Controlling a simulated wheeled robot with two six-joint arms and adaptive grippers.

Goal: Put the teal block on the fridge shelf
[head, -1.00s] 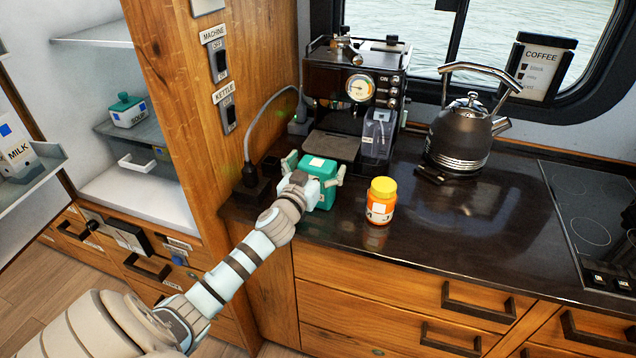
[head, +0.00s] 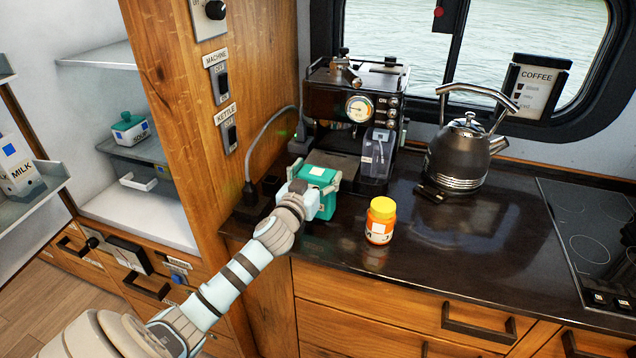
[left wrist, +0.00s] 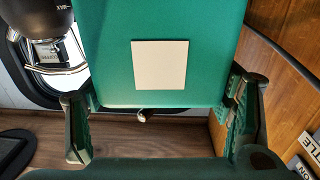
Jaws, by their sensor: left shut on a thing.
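The teal block (head: 326,203), with a pale square on its face, is on the dark counter in front of the coffee machine. My left gripper (head: 315,175) is shut on it, one finger along each side. In the left wrist view the teal block (left wrist: 112,60) fills the space between the two fingers. I cannot tell whether it touches the counter. My right gripper is out of view.
An orange jar with a yellow lid (head: 380,220) stands just right of the block. The coffee machine (head: 350,105) is behind it, the kettle (head: 462,155) farther right. A wooden panel (head: 190,120) stands between counter and fridge. A milk carton (head: 17,165) is in the fridge door.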

